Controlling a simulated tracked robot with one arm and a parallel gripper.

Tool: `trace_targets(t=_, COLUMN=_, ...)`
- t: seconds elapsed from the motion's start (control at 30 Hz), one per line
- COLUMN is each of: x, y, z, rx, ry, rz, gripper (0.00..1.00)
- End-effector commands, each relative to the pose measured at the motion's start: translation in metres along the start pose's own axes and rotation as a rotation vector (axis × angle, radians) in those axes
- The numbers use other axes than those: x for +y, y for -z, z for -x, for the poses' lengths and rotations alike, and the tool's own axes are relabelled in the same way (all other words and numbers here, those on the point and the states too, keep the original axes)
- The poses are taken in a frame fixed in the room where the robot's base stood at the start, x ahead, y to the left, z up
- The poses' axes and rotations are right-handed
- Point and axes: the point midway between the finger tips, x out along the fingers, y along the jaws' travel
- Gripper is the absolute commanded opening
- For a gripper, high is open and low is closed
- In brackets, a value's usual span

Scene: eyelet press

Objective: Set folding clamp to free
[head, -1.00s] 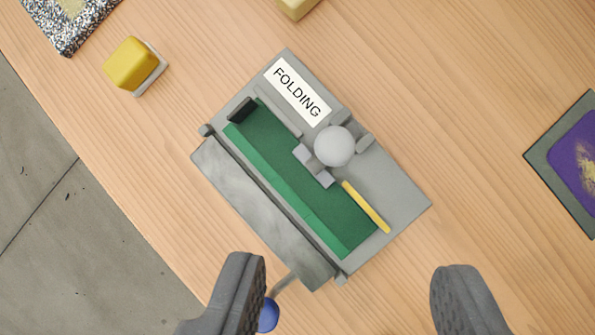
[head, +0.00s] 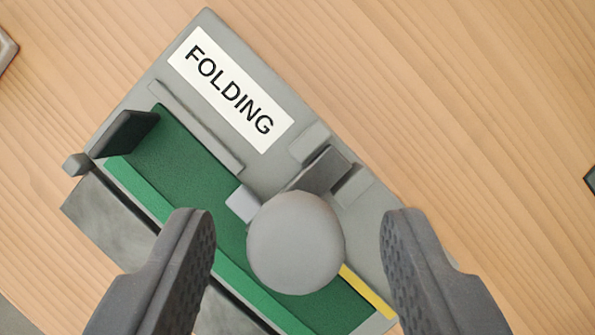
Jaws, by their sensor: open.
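The folding station (head: 225,35) is a grey plate with a white label reading FOLDING (head: 230,88) and a green bed (head: 185,150). Its clamp has a round grey knob (head: 295,243) on a grey arm (head: 320,172) hinged between two small blocks. A light grey pad (head: 243,204) shows beside the knob, over the green bed. My gripper (head: 297,235) is open, with one finger to the left and one to the right of the knob. Both fingers look apart from the knob. The knob hides part of the clamp and bed below it.
A yellow strip (head: 366,290) lies along the bed's lower right. A dark upright stop (head: 130,132) stands at the bed's upper left. A grey flap (head: 105,215) runs along the left side.

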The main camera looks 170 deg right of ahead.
Motion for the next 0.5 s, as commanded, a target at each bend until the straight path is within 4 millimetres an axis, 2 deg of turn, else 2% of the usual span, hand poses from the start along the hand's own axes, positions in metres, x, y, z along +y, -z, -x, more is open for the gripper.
trace_targets(t=0.1, x=0.0, y=0.0001, z=-0.0077, rx=0.001, ry=0.0, rz=0.0, gripper=0.48)
trace_targets(t=0.33, x=0.0001, y=0.0003, z=-0.0082, rx=0.002, ry=0.0, rz=0.0, gripper=0.48)
trace_targets(t=0.37, x=0.0001, y=0.0003, z=-0.0082, rx=0.001, ry=0.0, rz=0.0, gripper=0.45)
trace_targets(t=0.5, x=0.0002, y=0.0002, z=-0.0081, rx=0.001, ry=0.0, rz=0.0, gripper=0.06)
